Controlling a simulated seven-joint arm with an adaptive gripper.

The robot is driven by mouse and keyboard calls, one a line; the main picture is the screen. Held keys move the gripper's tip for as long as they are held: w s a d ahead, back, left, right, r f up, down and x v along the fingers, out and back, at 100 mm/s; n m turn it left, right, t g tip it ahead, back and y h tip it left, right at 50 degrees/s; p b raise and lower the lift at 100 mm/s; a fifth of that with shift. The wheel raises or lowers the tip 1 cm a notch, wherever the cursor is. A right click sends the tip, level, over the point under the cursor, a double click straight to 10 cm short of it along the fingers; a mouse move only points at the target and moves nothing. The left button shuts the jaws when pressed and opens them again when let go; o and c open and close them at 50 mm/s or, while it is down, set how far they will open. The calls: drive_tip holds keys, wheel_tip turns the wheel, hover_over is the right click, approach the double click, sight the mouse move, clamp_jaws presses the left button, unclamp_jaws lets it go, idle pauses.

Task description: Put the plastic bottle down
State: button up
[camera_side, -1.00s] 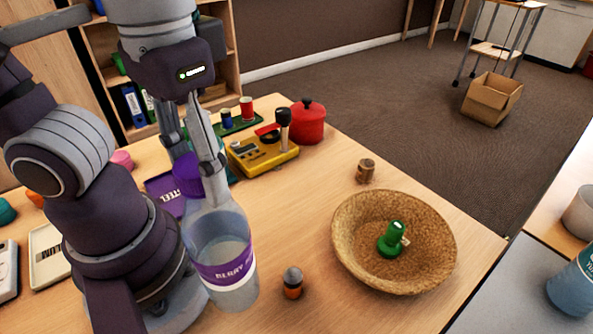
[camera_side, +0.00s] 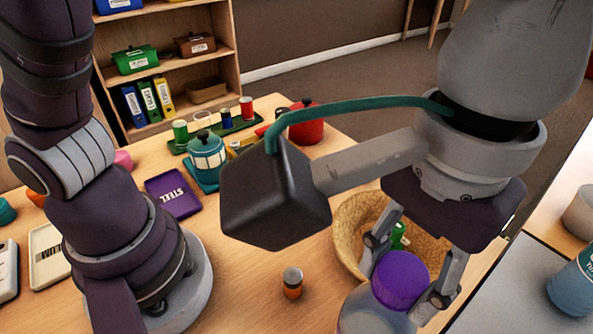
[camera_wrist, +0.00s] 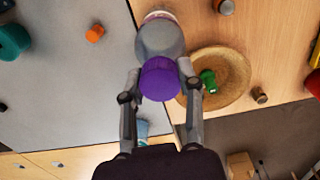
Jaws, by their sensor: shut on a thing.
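The plastic bottle (camera_side: 372,314) is clear with a purple cap (camera_side: 400,277), at the bottom edge of the side view, which cuts off its lower part. My gripper (camera_side: 406,284) is shut on it, with a finger on either side near the cap. In the wrist view, the bottle (camera_wrist: 160,40) extends away from my gripper (camera_wrist: 160,76), and its cap is between the fingers. There it overlaps the seam between the wooden table and the grey surface. I cannot tell whether its base touches anything.
A cork-coloured bowl (camera_wrist: 236,95) holding a green object (camera_wrist: 208,80) is close to the bottle. A small orange-and-dark jar (camera_side: 292,284) stands on the wooden table (camera_side: 225,215). A blue container (camera_side: 577,283) and a grey cup (camera_side: 580,212) are at the right.

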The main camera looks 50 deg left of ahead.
drive_tip(key=shift+f, duration=1.05)
drive_tip(key=o, duration=1)
